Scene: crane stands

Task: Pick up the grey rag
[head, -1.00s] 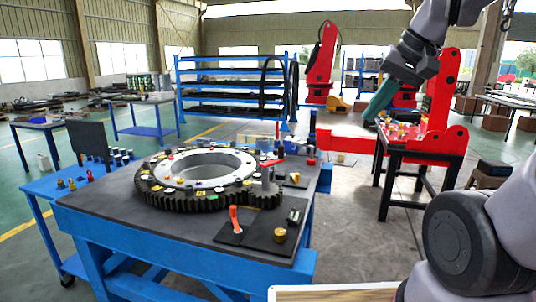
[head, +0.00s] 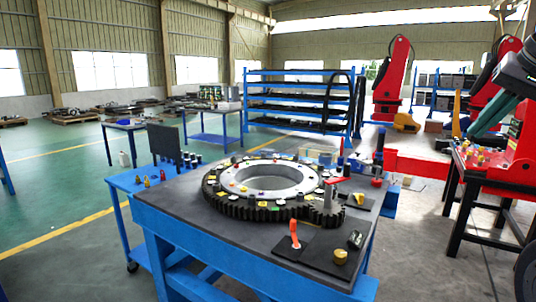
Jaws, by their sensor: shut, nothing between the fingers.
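I cannot make out a grey rag anywhere in the head view. My gripper (head: 474,132) is at the right edge, with its dark and teal end slanting down to the left. It is shut and holds nothing. It appears in front of the red stand and the small dark table, well to the right of the blue workbench.
A blue workbench (head: 202,232) with a dark top carries a large ring gear (head: 228,206), an orange-handled tool (head: 295,240) and small parts. A blue side cart (head: 122,182) adjoins it on the left. Blue shelving (head: 300,73) stands behind. Green floor (head: 50,215) is open at left.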

